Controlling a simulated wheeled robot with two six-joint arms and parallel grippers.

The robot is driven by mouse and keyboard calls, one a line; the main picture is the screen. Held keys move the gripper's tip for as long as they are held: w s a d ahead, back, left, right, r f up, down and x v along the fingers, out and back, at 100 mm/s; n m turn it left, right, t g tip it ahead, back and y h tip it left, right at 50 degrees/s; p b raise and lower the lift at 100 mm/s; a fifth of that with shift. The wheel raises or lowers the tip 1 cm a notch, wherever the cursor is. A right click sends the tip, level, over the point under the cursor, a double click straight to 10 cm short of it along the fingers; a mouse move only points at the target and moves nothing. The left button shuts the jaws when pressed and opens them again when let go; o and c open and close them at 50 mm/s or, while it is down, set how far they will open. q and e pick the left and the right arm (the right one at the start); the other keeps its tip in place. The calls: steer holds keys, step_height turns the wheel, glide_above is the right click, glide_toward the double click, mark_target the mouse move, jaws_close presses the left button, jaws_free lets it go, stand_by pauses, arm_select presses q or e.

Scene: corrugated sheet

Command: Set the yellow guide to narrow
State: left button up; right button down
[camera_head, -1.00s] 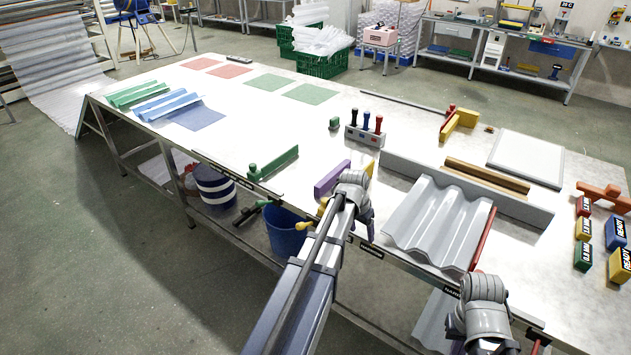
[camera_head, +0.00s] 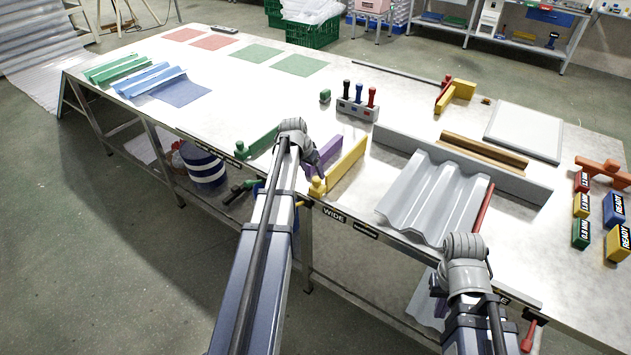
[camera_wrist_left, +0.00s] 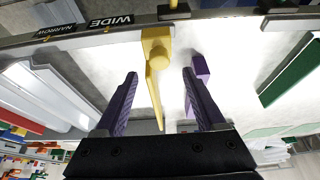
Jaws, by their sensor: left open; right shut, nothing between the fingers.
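The yellow guide (camera_head: 347,165) is a long upright bar with a round knob at its front end, standing at the table's front edge just left of the WIDE label (camera_head: 335,215). The NARROW label (camera_head: 366,230) is further right. My left gripper (camera_head: 316,165) is open above the guide's knob end. In the left wrist view, the guide (camera_wrist_left: 155,70) shows between the open fingers (camera_wrist_left: 160,85), with clear gaps at both sides. My right gripper (camera_head: 437,287) is at the front edge by the grey corrugated sheet (camera_head: 430,195); its fingers are mostly hidden.
A purple guide (camera_head: 325,155) stands close left of the yellow one, and a green guide (camera_head: 262,141) further left. A red bar (camera_head: 482,208) lies along the sheet's right side. The table between the yellow guide and the sheet is clear.

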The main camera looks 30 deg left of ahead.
mark_target(317, 179)
arm_select(q)
steer(key=b+x, duration=0.4)
steer(key=x, duration=0.1)
steer(key=shift+f, duration=0.2)
steer(key=shift+r, duration=0.1)
steer(key=shift+c, duration=0.4)
jaws_close()
stand_by(0.7)
